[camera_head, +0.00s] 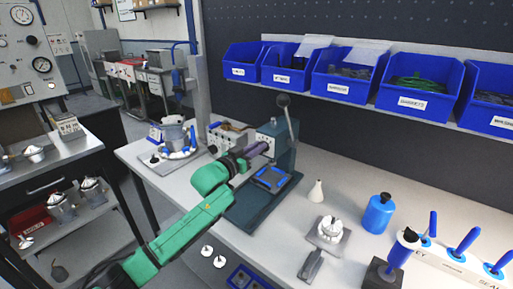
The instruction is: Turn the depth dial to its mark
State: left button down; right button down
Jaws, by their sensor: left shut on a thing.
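A teal arbor press (284,150) with a ball-topped lever (286,118) stands on the bench at the middle. Its lever points up. My green left arm comes in from the lower left. My left gripper (262,148) is at the left side of the press head and is shut on the depth dial there. The gripper covers the dial, so its mark and setting cannot be read. A blue-edged fixture (271,179) sits on the press base, below the gripper. My right gripper is not in view.
A white part on a grey plate (329,232), a cream bottle (316,192) and a blue bottle (379,214) stand right of the press. Blue-handled tools stand in a white rack (452,266). Blue bins (345,78) line the shelf above. Bare bench lies between press and bottles.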

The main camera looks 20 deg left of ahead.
pick_arm(q)
jog(key=shift+s+d+f+m, duration=0.1)
jog(key=shift+d+m, duration=0.05)
jog(key=shift+m, duration=1.4)
jog(key=shift+s+d+f+m, duration=0.1)
jog(key=shift+d+m, duration=0.1)
jog(key=shift+m, duration=1.3)
jog(key=shift+d+f+m, duration=0.1)
jog(key=shift+d+m, duration=0.05)
jog(key=shift+m, duration=1.4)
jog(key=c, duration=0.9)
grip_release()
jog(key=shift+o, duration=0.2)
jog(key=b+v, duration=0.4)
jog(key=v, duration=1)
jog(key=shift+s, duration=0.3)
